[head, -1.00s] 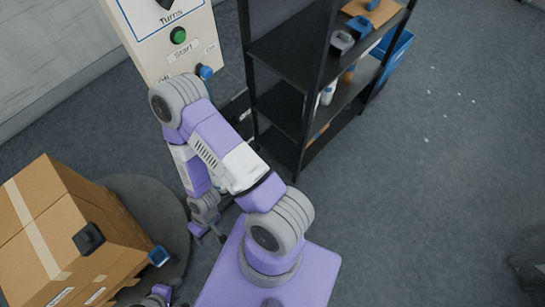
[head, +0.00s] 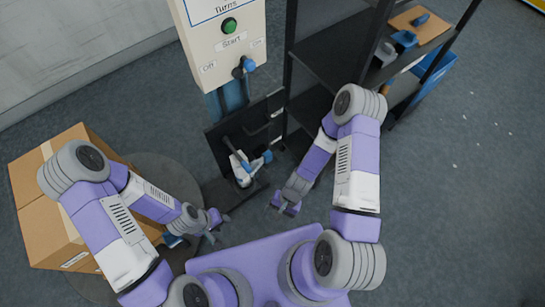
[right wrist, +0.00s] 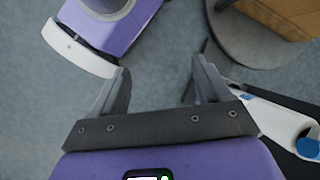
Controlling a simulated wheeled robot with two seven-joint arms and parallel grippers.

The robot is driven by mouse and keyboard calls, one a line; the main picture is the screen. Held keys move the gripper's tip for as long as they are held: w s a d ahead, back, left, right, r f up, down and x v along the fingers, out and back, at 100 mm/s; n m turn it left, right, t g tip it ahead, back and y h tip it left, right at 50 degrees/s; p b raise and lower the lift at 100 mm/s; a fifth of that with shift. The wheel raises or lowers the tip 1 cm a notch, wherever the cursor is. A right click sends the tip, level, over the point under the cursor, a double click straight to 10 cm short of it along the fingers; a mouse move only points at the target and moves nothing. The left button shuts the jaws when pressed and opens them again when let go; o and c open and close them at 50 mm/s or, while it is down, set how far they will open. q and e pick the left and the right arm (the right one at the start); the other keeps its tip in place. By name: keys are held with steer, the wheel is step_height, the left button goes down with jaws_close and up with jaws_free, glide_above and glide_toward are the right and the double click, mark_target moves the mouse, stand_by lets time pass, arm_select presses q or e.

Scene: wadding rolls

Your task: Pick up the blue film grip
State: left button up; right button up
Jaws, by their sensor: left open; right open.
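A small blue piece, which looks like the blue film grip (head: 173,240), is beside the cardboard box, low in the head view. My left arm partly hides it, so I cannot tell what it rests on. My left gripper (head: 220,229) is open, a short way to the right of the blue piece and apart from it. My right gripper (head: 283,209) is open and empty, to the right of the left one. In the right wrist view its two fingers (right wrist: 163,82) stand wide apart with only floor between them.
The cardboard box (head: 32,178) stands at left on a round dark base. A control panel (head: 222,50) with a green button and blue knob is at the back. A white and blue device (head: 243,172) sits on a black stand.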

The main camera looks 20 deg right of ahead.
steer(key=w+a+f+m+y, duration=0.3)
steer(key=w+a+m+y, duration=0.1)
steer(key=m, duration=0.3)
steer(key=m+t+h, duration=0.5)
steer(key=m+t, duration=0.9)
steer(key=m, duration=0.3)
glide_toward(269, 156)
steer(key=w, duration=0.3)
steer(key=b+x, duration=0.1)
steer(key=x, duration=0.3)
steer(key=f+b+x, duration=0.1)
steer(key=x, duration=0.1)
steer(key=shift+a+f+b, duration=0.3)
steer(key=shift+a+b, duration=0.05)
steer(key=shift+a, duration=0.05)
steer(key=shift+s, duration=0.1)
steer(key=c, duration=1.1)
